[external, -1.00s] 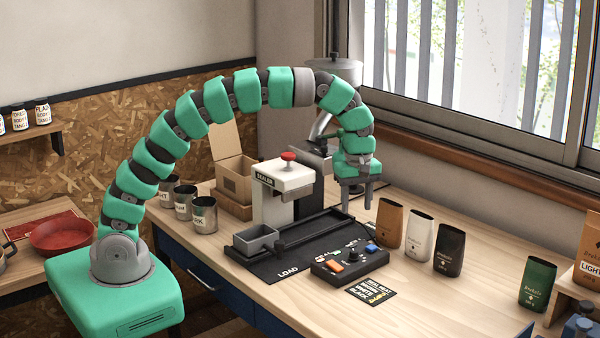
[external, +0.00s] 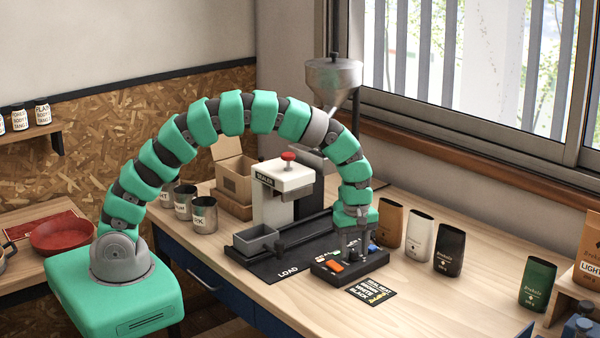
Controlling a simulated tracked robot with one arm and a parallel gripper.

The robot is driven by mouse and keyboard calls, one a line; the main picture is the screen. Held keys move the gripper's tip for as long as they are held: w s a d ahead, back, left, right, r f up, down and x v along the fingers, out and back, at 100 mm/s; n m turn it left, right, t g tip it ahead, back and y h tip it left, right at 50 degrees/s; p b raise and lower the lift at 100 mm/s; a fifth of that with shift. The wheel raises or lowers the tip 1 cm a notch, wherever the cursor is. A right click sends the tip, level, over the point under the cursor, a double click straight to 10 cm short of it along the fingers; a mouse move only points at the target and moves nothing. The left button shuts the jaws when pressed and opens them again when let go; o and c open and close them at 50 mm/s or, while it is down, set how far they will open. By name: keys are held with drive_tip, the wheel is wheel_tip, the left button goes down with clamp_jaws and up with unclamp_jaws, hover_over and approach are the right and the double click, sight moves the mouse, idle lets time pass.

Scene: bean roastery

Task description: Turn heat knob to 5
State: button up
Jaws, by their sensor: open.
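The heat control box (external: 350,268) is a dark panel on the bench in front of the sealer, with an orange switch (external: 332,267) on its left and a blue button (external: 374,248) at its right. My gripper (external: 353,252) points straight down over the middle of this panel, with its jaws open. The knob is hidden behind the fingers, so I cannot tell its setting or whether the fingers touch it.
The white sealer (external: 284,180) with a red knob stands behind the panel. A grey tray (external: 256,240) sits to its left on the dark mat. Brown (external: 390,226), white (external: 420,233) and black (external: 449,249) bags stand to the right. A printed card (external: 371,291) lies in front.

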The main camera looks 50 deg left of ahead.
drive_tip(key=c, duration=1)
